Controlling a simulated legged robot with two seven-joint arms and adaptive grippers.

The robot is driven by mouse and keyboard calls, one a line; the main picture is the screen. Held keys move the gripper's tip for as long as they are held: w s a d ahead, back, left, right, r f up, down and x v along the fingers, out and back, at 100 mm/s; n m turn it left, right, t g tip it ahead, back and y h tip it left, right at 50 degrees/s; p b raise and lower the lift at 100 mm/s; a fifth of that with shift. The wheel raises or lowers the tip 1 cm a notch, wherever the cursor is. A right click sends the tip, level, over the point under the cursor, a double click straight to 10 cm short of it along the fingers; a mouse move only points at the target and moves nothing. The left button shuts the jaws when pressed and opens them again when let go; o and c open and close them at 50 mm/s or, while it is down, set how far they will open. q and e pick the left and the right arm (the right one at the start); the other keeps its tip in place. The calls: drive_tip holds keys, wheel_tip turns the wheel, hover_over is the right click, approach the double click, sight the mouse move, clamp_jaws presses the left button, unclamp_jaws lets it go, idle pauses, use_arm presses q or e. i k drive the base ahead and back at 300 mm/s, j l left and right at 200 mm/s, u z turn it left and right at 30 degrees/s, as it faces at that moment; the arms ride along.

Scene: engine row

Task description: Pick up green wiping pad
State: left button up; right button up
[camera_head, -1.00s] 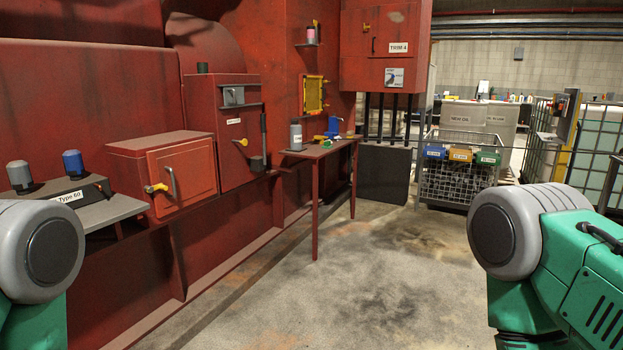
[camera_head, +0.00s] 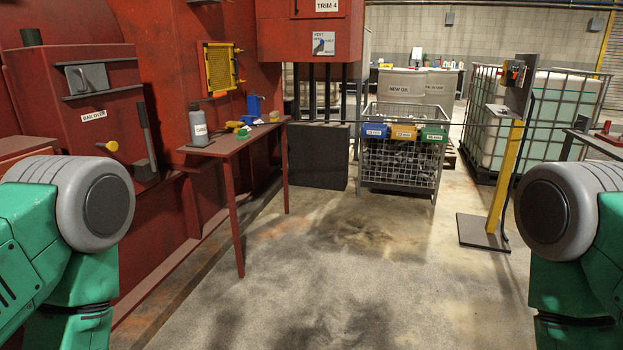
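A small red side table (camera_head: 232,150) stands against the red engine housing, left of the middle. A grey bottle (camera_head: 198,127) stands at the table's near left end. A blue object (camera_head: 254,107) stands toward the back. Only green and grey links of my two arms show, at the left and right edges. Both grippers are out of view.
A wire cage (camera_head: 400,170) with blue, yellow and green bins on its rim stands at the back middle. A yellow post (camera_head: 506,175) on a flat base stands at the right, before a caged white tank (camera_head: 560,110). The concrete floor ahead is clear.

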sight(243, 134)
drive_tip(key=i, duration=1)
drive_tip(key=i+l+u, duration=0.1)
drive_tip(key=i, duration=0.9)
